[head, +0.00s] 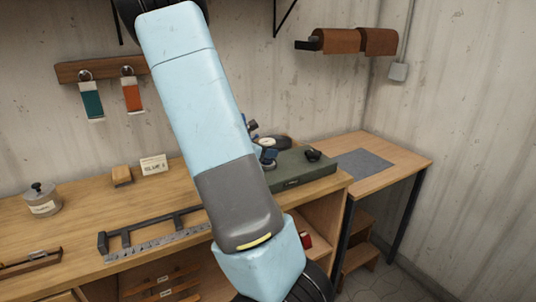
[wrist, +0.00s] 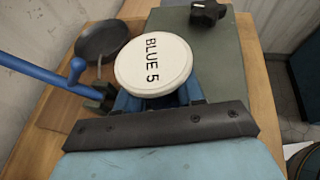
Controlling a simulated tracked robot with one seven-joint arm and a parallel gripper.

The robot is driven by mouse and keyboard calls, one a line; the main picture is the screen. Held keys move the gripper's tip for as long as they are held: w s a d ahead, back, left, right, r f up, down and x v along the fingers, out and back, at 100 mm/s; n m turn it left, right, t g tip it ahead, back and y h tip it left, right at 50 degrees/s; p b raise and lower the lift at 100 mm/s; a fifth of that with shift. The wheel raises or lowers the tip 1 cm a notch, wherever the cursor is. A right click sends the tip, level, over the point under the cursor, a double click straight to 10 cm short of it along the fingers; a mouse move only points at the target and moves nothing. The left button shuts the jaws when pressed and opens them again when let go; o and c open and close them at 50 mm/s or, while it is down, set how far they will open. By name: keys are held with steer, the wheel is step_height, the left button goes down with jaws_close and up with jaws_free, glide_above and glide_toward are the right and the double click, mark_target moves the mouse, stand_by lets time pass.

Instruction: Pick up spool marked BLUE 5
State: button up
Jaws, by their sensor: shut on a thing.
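The spool marked BLUE 5 (wrist: 153,65) shows in the wrist view as a round white end face with black lettering, with blue below it. My gripper (wrist: 157,103) is shut on the spool; its dark bar lies across the lower part of the wrist view. The spool's end face hides most of the fingers and the spool's lower part. In the head view my arm covers most of this area, and I cannot make out the spool there for certain.
A green machine base (head: 304,171) with a black knob (head: 313,155) stands at the bench's right end, under the spool in the wrist view. A blue lever (wrist: 42,74) and a dark round pan (wrist: 101,40) are close on the left. A side table (head: 408,160) stands right.

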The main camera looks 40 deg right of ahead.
mark_target(264, 142)
steer(key=c, duration=0.4)
steer(key=shift+r, duration=0.5)
step_height(264, 142, up, 2)
steer(key=shift+r, duration=0.15)
steer(key=s+a+r, duration=0.6)
steer(key=s, duration=0.1)
steer(key=s+a+r, duration=0.3)
steer(key=shift+s+a+r, duration=0.1)
steer(key=shift+s+r, duration=0.2)
steer(key=shift+r, duration=0.05)
